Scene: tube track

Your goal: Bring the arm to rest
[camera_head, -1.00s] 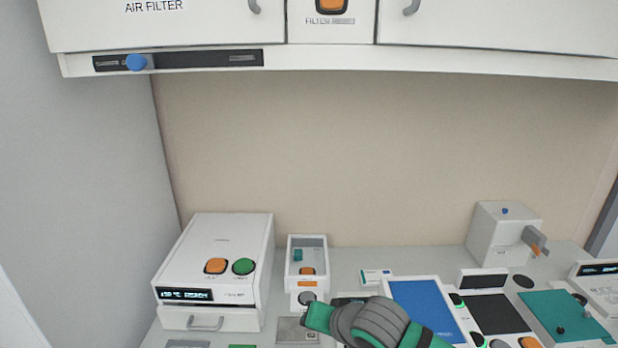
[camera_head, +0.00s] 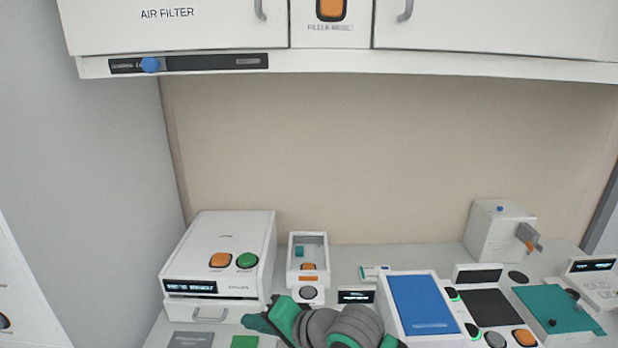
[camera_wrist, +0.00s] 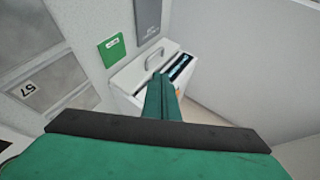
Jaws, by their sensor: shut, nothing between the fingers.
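My gripper (camera_wrist: 160,85) shows in the wrist view as two green fingers pressed together, with nothing between them. Its tips lie in front of a white device with a drawer handle (camera_wrist: 154,60) and a lit display (camera_wrist: 181,67). I cannot tell whether they touch it. In the head view my arm (camera_head: 335,328), green and grey, is low at the bottom centre, over the front of the bench.
A white device with orange and green buttons (camera_head: 223,232) stands left of my arm. A small open white box (camera_head: 308,257) is behind it. A blue-topped panel (camera_head: 422,304) and a teal plate (camera_head: 555,311) lie to the right.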

